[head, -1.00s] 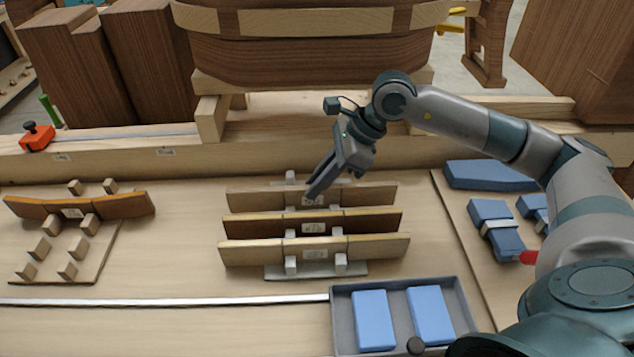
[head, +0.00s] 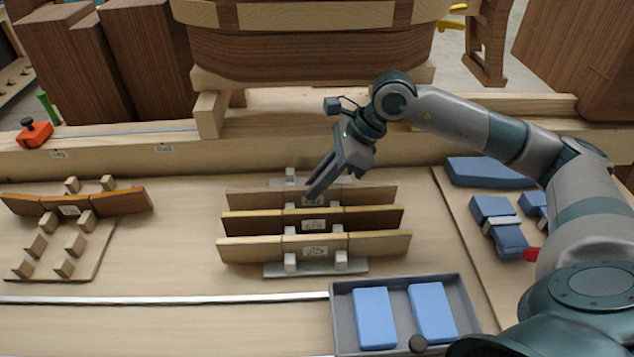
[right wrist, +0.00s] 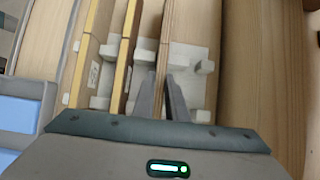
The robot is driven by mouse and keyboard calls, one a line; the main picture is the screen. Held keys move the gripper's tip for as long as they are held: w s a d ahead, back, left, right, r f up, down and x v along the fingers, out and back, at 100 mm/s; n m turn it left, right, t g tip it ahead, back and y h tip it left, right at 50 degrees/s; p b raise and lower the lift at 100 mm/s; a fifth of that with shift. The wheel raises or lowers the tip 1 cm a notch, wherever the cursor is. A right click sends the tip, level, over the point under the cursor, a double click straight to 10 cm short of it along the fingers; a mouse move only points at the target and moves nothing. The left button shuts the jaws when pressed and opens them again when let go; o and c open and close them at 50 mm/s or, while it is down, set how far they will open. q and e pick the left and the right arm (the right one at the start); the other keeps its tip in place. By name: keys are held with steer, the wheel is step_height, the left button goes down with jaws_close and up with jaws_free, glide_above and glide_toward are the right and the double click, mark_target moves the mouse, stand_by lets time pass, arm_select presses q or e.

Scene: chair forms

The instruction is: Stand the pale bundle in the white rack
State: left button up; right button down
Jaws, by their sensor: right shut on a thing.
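The white rack (head: 318,269) stands mid-table and holds three long bundles on edge between its pegs. The rearmost is a pale brown bundle (head: 368,196), upright at the back of the rack; it also shows in the right wrist view (right wrist: 177,25). My right gripper (head: 316,189) reaches down to its middle and is shut on it, one finger on each side. In the right wrist view the fingers (right wrist: 163,84) flank it. A dark brown bundle (head: 255,222) stands in the middle and a light-faced bundle (head: 250,250) in front. My left gripper is out of view.
A grey tray (head: 460,300) with two blue blocks is at front right. Blue pieces (head: 490,172) lie on a board farther right. An orange-brown bundle (head: 120,202) rests on a pegged wooden board (head: 60,250) at left. A wooden beam (head: 110,162) runs behind the rack.

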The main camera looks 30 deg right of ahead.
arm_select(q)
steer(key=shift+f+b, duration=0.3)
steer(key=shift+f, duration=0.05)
arm_select(e)
steer(key=shift+f, duration=0.2)
steer(key=c, duration=1.7)
jaws_free()
steer(key=shift+s+d+r, duration=0.1)
steer(key=shift+d+r, duration=0.2)
steer(key=shift+r, duration=0.1)
steer(key=b+v, duration=0.1)
steer(key=v, duration=0.2)
steer(key=shift+d+r+b, duration=0.15)
steer(key=shift+r+b, duration=0.05)
steer(key=shift+b, duration=0.1)
steer(key=b+v, duration=0.1)
steer(key=v, duration=0.2)
steer(key=shift+s+r, duration=0.1)
steer(key=shift+r, duration=0.1)
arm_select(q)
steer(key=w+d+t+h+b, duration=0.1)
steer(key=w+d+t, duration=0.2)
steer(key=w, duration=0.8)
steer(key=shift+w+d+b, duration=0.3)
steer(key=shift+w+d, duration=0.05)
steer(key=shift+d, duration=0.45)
arm_select(e)
steer(key=v, duration=0.9)
steer(key=shift+s+d+r, duration=0.1)
steer(key=shift+r, duration=0.1)
